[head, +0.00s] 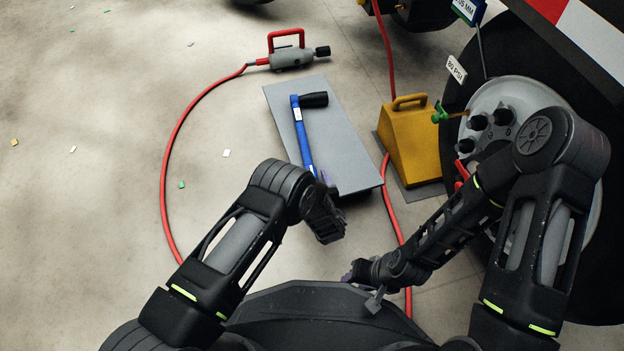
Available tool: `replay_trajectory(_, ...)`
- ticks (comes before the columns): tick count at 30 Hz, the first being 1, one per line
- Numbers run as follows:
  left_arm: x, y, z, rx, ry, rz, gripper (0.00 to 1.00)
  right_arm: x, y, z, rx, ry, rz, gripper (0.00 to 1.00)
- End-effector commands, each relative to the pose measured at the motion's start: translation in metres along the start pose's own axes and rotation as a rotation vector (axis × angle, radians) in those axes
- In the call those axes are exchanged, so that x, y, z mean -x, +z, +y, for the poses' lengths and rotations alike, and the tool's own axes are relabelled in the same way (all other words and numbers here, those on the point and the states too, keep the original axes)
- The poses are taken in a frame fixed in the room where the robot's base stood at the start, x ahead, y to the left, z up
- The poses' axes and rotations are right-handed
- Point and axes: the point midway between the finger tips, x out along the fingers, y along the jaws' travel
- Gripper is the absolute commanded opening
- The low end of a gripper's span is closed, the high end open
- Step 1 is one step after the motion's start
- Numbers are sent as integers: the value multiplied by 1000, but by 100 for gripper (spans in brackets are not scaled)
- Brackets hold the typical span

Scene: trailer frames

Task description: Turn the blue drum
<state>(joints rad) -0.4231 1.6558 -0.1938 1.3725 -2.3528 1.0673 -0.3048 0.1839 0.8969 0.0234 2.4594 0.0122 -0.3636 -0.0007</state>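No blue drum shows in the head view. My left arm is bent over the panel's near edge. The part of it by my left gripper (328,215) is dark and foreshortened, so its fingers cannot be made out. My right gripper (362,280) points left, low in front of my body, apart from the blue tool. Its fingers are small and dark, and their opening is unclear.
A yellow wedge chock (412,140) with a handle stands beside a large truck wheel (510,95) at the right. A red-handled grey air tool (291,57) lies at the back, its red hose (165,170) curving across the floor. The left floor is mostly clear, with small scraps.

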Motion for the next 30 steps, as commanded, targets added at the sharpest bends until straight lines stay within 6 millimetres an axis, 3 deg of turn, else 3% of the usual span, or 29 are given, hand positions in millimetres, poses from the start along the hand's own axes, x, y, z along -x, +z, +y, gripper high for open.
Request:
replay_trajectory(4, 0, 0, 0, 0, 0, 0, 59, 0, 0, 0, 0, 0, 0, 36)
replay_trajectory(25, 1, 0, 0, 0, 1, 0, 1, 0, 0, 0, 0, 0, 0, 36)
replay_trajectory(30, 1, 0, 0, -16, 7, -1, 0, 0, 0, 0, 0, 0, 0, 36)
